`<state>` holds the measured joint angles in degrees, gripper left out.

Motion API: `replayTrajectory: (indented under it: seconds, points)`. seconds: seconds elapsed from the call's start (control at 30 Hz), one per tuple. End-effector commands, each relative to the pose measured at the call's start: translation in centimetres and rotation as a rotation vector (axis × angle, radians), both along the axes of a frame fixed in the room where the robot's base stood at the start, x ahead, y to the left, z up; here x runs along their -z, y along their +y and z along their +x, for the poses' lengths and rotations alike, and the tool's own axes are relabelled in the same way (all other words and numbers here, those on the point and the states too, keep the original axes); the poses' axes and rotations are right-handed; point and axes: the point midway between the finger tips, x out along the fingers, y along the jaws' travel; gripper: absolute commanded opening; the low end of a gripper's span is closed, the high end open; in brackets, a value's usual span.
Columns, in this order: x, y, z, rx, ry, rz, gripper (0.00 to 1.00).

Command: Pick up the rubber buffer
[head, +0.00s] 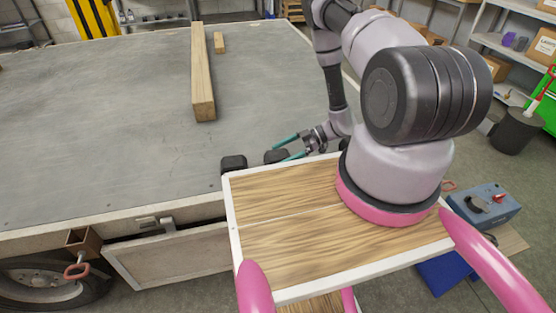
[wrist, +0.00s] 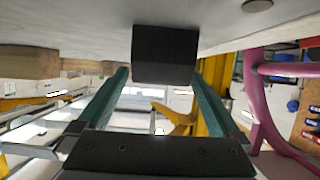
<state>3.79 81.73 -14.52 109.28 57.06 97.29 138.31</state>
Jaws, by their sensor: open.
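A black, block-shaped rubber buffer (head: 276,156) sits on the grey trailer bed near its edge. It also shows in the wrist view (wrist: 165,54), as a dark block between and just beyond the teal fingertips. My gripper (head: 279,150) is open and reaches in from the right, low over the bed. In the wrist view, my gripper (wrist: 161,76) has one finger to each side of the block. I cannot tell whether the fingers touch it. A second black block (head: 233,163) stands to the left, at the bed's edge.
A long wooden beam (head: 203,80) and a small wood block (head: 219,43) lie on the trailer bed (head: 100,120). The bed left of the gripper is mostly clear. A blue-grey box (head: 482,205) stands at the right, and shelves (head: 510,50) stand behind.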

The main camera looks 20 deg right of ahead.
Motion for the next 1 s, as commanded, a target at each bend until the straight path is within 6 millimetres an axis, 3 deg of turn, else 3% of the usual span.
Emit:
replayTrajectory:
  seconds: [0.13,0.4,0.47,0.67,0.7,1.0]
  points:
    - [0.7,1.5,0.0,-0.002,0.001,-0.001,1.00]
    - [0.8,1.8,0.0,0.000,-0.001,-0.001,1.00]
    - [0.8,1.8,0.0,0.000,-0.001,-0.001,0.81]
    - [0.8,1.8,0.0,-0.001,-0.001,-0.001,0.04]
    - [0.8,1.8,0.0,0.000,-0.001,-0.001,0.00]
    - [0.3,1.8,0.1,-0.001,-0.002,-0.001,0.00]
